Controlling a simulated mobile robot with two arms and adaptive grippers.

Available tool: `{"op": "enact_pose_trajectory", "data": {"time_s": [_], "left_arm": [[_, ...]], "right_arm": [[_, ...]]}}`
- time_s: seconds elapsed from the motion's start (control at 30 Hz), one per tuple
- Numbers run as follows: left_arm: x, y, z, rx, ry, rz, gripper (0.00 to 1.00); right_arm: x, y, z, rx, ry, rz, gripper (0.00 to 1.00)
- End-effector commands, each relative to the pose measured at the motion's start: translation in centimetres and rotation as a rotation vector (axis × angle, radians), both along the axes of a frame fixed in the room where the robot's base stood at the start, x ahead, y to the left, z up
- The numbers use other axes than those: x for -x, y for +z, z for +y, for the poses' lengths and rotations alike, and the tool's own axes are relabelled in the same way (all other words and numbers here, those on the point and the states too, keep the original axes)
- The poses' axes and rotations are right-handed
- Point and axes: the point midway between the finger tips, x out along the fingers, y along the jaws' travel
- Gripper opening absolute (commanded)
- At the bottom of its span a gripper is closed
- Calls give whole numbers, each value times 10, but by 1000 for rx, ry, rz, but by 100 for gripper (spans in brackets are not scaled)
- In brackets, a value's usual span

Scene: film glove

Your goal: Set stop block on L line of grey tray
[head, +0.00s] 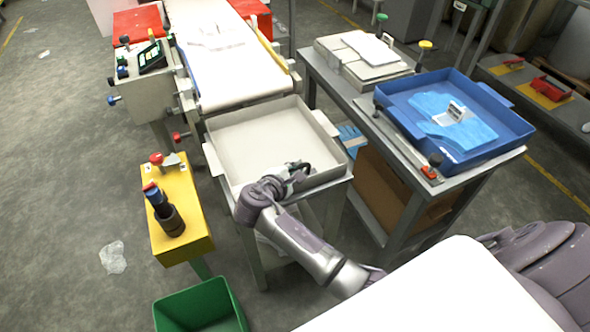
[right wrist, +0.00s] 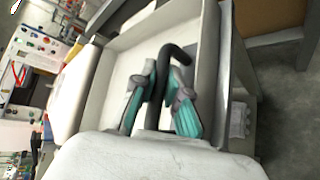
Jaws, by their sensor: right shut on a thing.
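The grey tray (head: 265,125) is a pale, shallow open box on a stand in the middle of the head view. My right gripper (head: 295,170) is low over its near right part. In the right wrist view my right gripper (right wrist: 163,72) is shut on a black bent bar (right wrist: 178,50), which I take to be the handle of the stop block. The block's body is hidden, and I cannot tell if it touches the tray floor. The tray wall (right wrist: 207,60) also shows there. I cannot make out an L line. My left gripper is out of view.
A conveyor (head: 225,70) adjoins the tray's far side. A blue tray (head: 460,115) with film stands on a bench to the right. A yellow stand (head: 185,215) with a black-and-blue knob is to the left. A green bin (head: 200,308) is on the floor in front.

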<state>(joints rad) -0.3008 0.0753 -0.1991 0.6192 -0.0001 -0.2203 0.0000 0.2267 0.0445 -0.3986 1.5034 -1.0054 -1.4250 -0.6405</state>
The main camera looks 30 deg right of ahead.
Motion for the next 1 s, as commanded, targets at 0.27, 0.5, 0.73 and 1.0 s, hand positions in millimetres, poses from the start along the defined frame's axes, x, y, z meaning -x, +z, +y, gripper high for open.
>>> {"op": "enact_pose_trajectory", "data": {"time_s": [0.27,0.5,0.73,1.0], "left_arm": [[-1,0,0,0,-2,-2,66],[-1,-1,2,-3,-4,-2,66],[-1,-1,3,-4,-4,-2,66],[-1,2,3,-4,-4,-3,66]], "right_arm": [[-1,0,0,2,0,-8,0],[0,-6,0,0,0,-1,24],[0,-5,0,0,0,-1,24],[14,7,21,-4,2,-2,24]]}}
